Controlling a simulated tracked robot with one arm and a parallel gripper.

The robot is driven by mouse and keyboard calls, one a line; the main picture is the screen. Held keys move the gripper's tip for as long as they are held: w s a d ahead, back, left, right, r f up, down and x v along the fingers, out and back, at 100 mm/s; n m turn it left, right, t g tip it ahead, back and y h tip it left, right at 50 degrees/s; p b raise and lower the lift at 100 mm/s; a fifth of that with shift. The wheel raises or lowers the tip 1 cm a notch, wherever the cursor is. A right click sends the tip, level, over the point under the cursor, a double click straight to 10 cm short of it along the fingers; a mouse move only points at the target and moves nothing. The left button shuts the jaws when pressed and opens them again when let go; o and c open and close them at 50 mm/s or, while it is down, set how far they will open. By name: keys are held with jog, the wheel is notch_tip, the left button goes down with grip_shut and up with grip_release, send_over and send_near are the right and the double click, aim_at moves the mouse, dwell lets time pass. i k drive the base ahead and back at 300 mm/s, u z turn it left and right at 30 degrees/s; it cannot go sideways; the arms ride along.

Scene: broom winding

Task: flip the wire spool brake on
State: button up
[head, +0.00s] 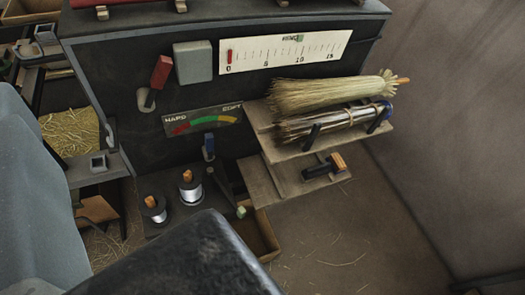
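Two wire spools with orange tops stand on a dark shelf at the lower left of the machine: a larger silver one (190,190) and a smaller one (155,210). To their right is a dark lever arm with a pale green knob (241,211). A red-handled lever (160,72) tilts up to the right on the dark panel. No label shows which one is the spool brake. No gripper fingertips show; large dark and grey shapes close to the camera hide the lower left.
A broom head (330,93) and a tied bundle (335,121) lie on a wooden shelf at the right. An orange-and-black handle (325,166) is below. A scale (283,53) and grey box (193,62) are on the panel. Straw-strewn floor (350,240) is open at the lower right.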

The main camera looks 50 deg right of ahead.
aim_at(241, 212)
jog(key=z, duration=0.05)
jog(key=k, duration=1)
jog(key=z, duration=0.7)
jog(key=i, duration=0.5)
jog(key=u, duration=0.2)
